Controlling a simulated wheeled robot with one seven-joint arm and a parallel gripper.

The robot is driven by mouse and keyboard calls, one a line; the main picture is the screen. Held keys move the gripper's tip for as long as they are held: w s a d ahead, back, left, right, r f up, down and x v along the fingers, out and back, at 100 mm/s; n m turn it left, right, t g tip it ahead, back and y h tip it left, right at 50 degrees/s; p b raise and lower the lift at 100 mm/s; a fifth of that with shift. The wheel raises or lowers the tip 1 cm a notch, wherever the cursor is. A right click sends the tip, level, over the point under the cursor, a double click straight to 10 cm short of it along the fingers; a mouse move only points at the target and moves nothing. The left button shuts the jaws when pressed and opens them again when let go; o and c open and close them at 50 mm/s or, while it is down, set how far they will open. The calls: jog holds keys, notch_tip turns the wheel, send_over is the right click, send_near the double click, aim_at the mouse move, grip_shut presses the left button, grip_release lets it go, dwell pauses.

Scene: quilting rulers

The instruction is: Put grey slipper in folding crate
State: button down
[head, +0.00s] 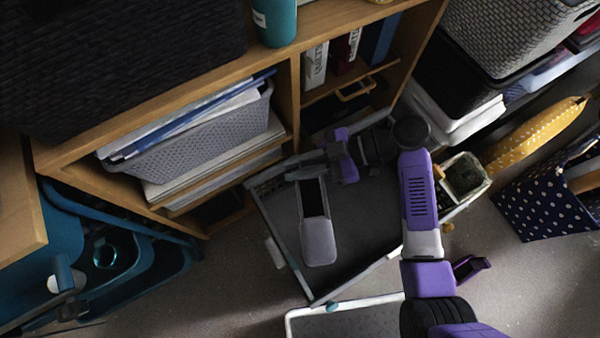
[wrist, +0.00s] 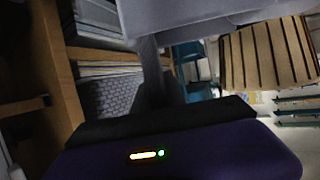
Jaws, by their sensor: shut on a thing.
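The grey slipper (head: 319,240) hangs from my gripper (head: 308,166) in the head view, its rounded closed end toward the bottom of the picture and its dark opening near the fingers. My gripper is shut on its upper end. The slipper appears over the folding crate (head: 372,225), a dark-floored box with a pale rim; its height above the floor of the crate is hard to tell. In the wrist view, a large grey surface at the top, likely the slipper (wrist: 205,18), lies across the finger.
A wooden shelf unit (head: 292,100) with a grey basket (head: 205,132) stands behind. A pale-rimmed tray (head: 345,320) lies in front of the crate. A small planter-like box (head: 482,190), a yellow dotted item (head: 535,133) and a navy dotted bag (head: 540,200) are at right. Teal bins (head: 110,270) are at left.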

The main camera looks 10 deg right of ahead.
notch_tip(320, 180, down, 21)
jog(key=b, duration=0.7)
jog(key=shift+f, duration=0.1)
jog(key=c, duration=1.8)
grip_release()
jog(key=shift+f+b, duration=0.1)
jog(key=shift+b, duration=0.2)
jog(key=o, duration=0.4)
jog(key=shift+o, duration=0.2)
jog(key=p+v, duration=0.2)
jog(key=v, duration=1)
